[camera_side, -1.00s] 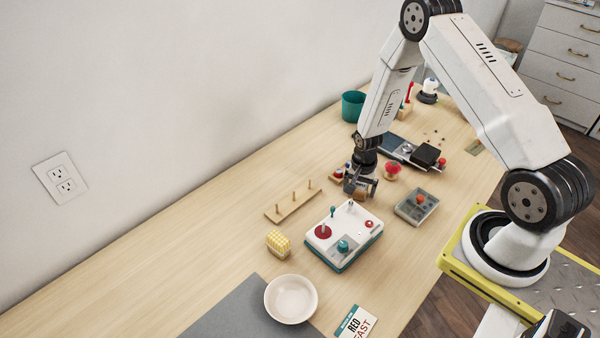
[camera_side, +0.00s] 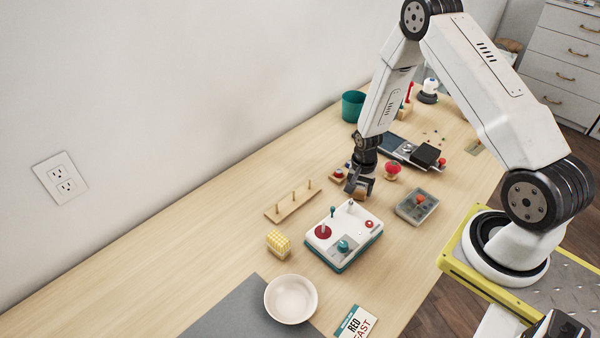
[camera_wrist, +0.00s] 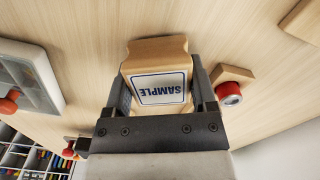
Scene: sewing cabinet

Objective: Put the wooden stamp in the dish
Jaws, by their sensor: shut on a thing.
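The wooden stamp (camera_wrist: 158,75) sits between the two fingers of my gripper (camera_wrist: 160,98) in the wrist view, its white SAMPLE label facing the camera. My gripper is shut on it. In the side view my gripper (camera_side: 359,190) is behind the white-and-teal box, and the stamp (camera_side: 362,192) shows only as a small brown patch there. I cannot tell its exact height above the table. The dish (camera_side: 291,299) is a round cream bowl at the front of the table, empty, well away from my gripper.
The white-and-teal box (camera_side: 342,236) with upright pegs stands between gripper and dish. A peg rack (camera_side: 293,201) and a yellow checked block (camera_side: 278,243) lie to its left. A grey tray (camera_side: 416,206) and a red mushroom-shaped thing (camera_side: 392,167) are right of my gripper.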

